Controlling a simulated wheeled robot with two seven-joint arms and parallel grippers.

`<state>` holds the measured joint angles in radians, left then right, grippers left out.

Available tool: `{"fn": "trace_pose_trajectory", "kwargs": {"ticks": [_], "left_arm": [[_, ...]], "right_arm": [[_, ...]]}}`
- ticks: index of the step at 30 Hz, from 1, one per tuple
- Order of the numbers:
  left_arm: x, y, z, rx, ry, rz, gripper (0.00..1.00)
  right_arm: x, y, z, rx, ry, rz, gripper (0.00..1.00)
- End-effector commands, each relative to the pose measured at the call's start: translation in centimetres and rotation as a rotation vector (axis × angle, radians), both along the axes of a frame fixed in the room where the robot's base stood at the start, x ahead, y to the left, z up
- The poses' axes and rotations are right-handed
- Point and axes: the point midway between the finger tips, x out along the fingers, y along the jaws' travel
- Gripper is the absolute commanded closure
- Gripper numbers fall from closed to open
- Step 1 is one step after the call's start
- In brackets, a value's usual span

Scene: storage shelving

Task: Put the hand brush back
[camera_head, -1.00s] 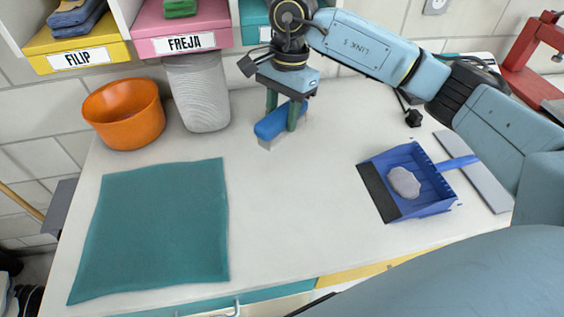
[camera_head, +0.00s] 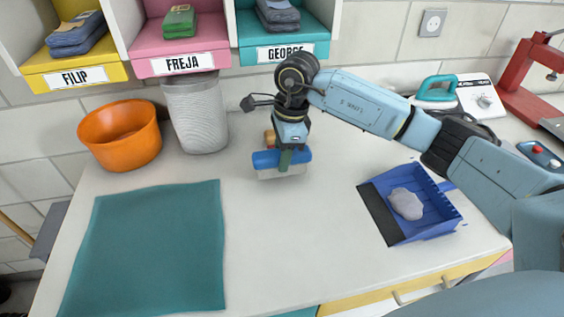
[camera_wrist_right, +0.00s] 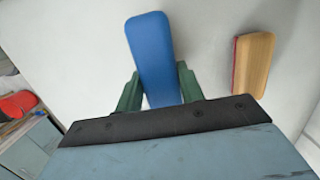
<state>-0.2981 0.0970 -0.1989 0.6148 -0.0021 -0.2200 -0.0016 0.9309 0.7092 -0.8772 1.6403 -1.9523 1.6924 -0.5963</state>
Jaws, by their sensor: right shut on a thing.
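The hand brush (camera_head: 265,161) has a blue back and pale bristles. My right gripper (camera_head: 286,160) is shut on it, with green fingers on either side of the blue back. In the right wrist view the blue brush (camera_wrist_right: 153,55) sticks out between the fingers (camera_wrist_right: 160,92). The brush is low over the white worktop, bristles down; I cannot tell whether they touch it. A blue dustpan (camera_head: 436,205) lies to the right with a grey lump (camera_head: 406,203) in it. My left gripper is not in view.
A wooden-backed thing with a red edge (camera_wrist_right: 254,62) lies beside the brush. An orange bowl (camera_head: 121,135) and a ribbed grey bin (camera_head: 196,115) stand at the back left. A teal cloth (camera_head: 147,250) covers the front left. The middle worktop is clear.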

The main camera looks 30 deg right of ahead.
Motion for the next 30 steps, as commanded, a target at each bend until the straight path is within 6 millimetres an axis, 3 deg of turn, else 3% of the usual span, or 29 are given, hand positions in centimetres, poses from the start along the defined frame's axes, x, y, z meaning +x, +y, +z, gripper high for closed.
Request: {"fn": "trace_pose_trajectory", "kwargs": {"ticks": [5, 16, 17, 21, 30], "left_arm": [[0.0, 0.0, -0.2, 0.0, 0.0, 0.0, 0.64], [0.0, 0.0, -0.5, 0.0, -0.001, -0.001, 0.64], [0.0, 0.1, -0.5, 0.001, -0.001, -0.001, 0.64], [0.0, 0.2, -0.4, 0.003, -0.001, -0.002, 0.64], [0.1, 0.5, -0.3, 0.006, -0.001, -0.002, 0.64]], "right_arm": [[-0.1, 0.0, -2.5, 0.0, 0.002, 0.0, 0.83], [0.0, 0.0, -2.9, 0.0, 0.001, 0.001, 0.83], [0.0, 0.0, -3.0, -0.001, 0.001, 0.001, 0.61], [0.0, 0.0, -2.9, -0.001, 0.001, 0.001, 0.43], [0.0, 0.0, -2.8, -0.001, 0.001, 0.001, 0.4]]}}
